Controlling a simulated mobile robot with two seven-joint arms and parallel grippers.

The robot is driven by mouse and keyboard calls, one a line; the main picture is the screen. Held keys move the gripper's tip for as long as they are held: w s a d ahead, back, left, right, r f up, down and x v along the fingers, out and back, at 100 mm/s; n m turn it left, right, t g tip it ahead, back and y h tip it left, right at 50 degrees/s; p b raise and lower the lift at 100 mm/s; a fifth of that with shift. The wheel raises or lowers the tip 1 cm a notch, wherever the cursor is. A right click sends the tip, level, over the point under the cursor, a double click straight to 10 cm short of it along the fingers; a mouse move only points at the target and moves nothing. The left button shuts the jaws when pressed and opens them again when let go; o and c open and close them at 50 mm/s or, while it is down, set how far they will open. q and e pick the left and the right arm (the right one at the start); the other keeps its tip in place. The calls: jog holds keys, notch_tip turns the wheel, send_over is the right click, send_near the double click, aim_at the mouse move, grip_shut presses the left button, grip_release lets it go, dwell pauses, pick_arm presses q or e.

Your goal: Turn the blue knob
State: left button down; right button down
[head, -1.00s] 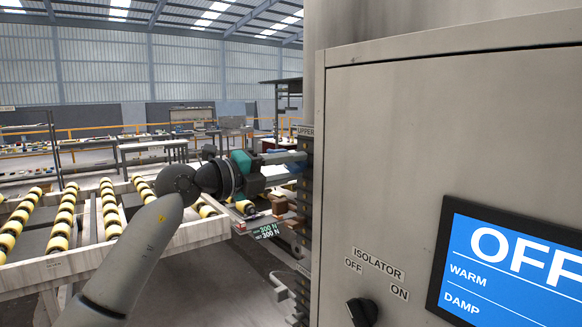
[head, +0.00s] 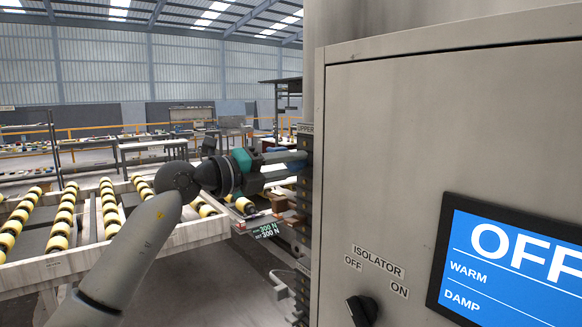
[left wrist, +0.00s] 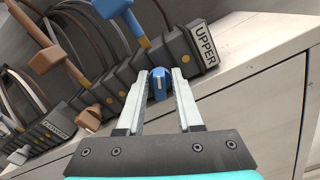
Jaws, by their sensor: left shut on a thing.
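The blue knob (left wrist: 159,83) shows in the left wrist view, on a dark strip beside the label UPPER (left wrist: 206,47). My left gripper (left wrist: 158,80) has one finger on each side of the knob and is shut on it. In the head view my left gripper (head: 303,163) reaches to the left side of the grey cabinet, and the knob is hidden there. My right gripper is not in view.
The grey cabinet (head: 400,130) fills the right, with a screen (head: 510,265) reading OFF and a black isolator switch (head: 361,310). Roller conveyors (head: 62,225) stand at the left.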

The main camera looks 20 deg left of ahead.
pick_arm(q)
jog(key=m+b, duration=0.1)
jog(key=m, duration=0.2)
jog(key=m+b, duration=0.1)
jog(key=m, duration=0.3)
jog(key=shift+b, duration=0.35)
jog(key=m+b, duration=0.1)
jog(key=m, duration=0.2)
jog(key=shift+m+b, duration=0.35)
jog(key=shift+m, duration=0.05)
jog(key=m+b, duration=0.1)
jog(key=m, duration=0.2)
jog(key=shift+m+b, duration=0.3)
jog(key=m+b, duration=0.1)
jog(key=m, duration=0.2)
jog(key=m+b, duration=0.1)
jog(key=m, duration=0.3)
jog(key=m+b, duration=0.1)
jog(key=m, duration=0.2)
jog(key=shift+m, duration=0.3)
jog(key=shift+m+b, duration=0.5)
jog(key=shift+m, duration=1.2)
